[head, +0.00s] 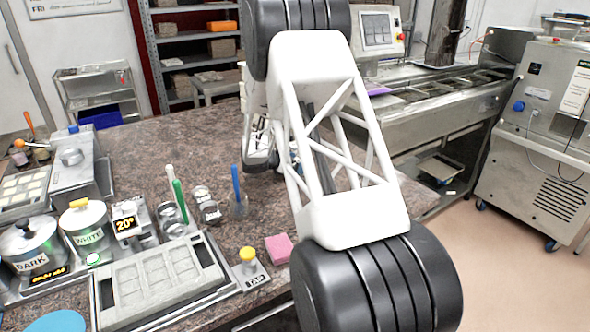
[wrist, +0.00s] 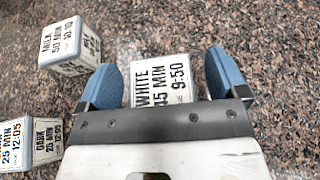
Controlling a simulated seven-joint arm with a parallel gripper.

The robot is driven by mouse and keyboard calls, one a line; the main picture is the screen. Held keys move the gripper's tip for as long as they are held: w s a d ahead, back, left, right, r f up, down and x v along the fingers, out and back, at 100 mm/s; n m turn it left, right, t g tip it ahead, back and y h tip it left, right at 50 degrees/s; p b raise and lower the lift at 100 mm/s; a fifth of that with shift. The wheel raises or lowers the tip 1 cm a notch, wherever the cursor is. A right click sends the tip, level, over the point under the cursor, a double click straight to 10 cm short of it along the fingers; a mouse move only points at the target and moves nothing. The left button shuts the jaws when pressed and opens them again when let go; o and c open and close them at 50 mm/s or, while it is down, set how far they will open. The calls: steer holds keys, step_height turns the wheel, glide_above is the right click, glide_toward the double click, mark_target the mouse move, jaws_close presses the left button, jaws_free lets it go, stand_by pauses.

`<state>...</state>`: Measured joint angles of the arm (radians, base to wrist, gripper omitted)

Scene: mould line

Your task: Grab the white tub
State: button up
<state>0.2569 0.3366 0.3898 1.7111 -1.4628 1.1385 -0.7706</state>
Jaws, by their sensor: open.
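The white tub (wrist: 160,72) is a pale box marked "WHITE", "MIN" and "9:50" in black. In the wrist view it stands on the speckled brown top between the two blue fingers of my gripper (wrist: 162,62). The fingers are apart, with a visible gap on each side of the tub. The near, lower part of the tub is hidden by my gripper's body. In the head view my arm covers most of this area, and I cannot make out the tub there.
A similar tub marked "MILK" (wrist: 65,42) stands to the left in the wrist view. A blue-handled tool in a cup (head: 238,200) and a pink sponge (head: 279,248) stand on the counter.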

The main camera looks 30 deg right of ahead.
stand_by(0.3)
steer(key=c, duration=1.1)
steer(key=shift+c, duration=0.2)
steer(key=shift+r, duration=5)
